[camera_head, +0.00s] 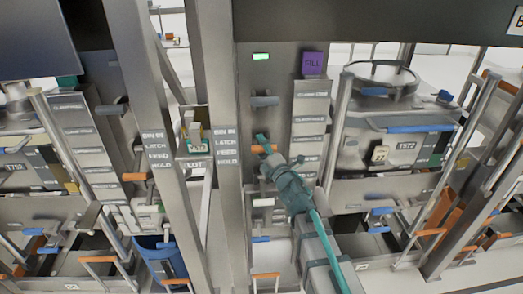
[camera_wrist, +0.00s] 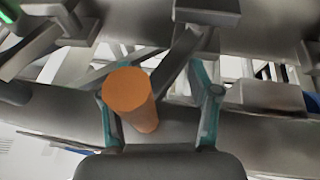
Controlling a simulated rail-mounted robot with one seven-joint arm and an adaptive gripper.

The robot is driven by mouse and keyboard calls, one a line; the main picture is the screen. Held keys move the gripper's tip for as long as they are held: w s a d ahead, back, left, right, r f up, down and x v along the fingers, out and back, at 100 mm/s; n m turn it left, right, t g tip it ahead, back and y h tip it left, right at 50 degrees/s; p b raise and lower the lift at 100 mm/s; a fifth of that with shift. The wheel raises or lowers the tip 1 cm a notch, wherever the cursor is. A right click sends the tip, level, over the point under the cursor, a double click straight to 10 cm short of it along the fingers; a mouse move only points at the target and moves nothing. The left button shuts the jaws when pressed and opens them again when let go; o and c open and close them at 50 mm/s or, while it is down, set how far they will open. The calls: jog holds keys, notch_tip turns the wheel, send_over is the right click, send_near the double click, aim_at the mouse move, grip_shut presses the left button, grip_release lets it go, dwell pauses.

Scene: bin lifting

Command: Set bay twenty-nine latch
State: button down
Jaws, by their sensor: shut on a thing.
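An orange cylindrical lever grip (camera_head: 262,149) is on the middle grey post, below a green light. It also shows in the wrist view (camera_wrist: 128,92), end-on, between my fingers and close to the left one. My teal gripper (camera_head: 272,150) is at this grip in the head view and shut on it. In the wrist view my gripper (camera_wrist: 160,94) has a finger on each side of the grip. The lever behind the grip is partly hidden. No bay number twenty-nine is readable.
A lit green indicator (camera_head: 261,56) and a purple FILL sign (camera_head: 313,63) are above. A label post (camera_head: 225,145) lists bin in, latch, feed and hold. Metal frames and other orange-gripped levers crowd both sides.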

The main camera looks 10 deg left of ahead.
jog(key=shift+w+r, duration=0.35)
jog(key=shift+w, duration=0.05)
jog(key=c, duration=0.8)
grip_release()
jog(key=shift+f, duration=0.15)
jog(key=shift+c, duration=1.4)
jog(key=shift+s+d+f, duration=0.1)
jog(key=shift+s+f, duration=0.05)
jog(key=shift+s, duration=0.05)
jog(key=v, duration=0.7)
jog(key=shift+s, duration=0.1)
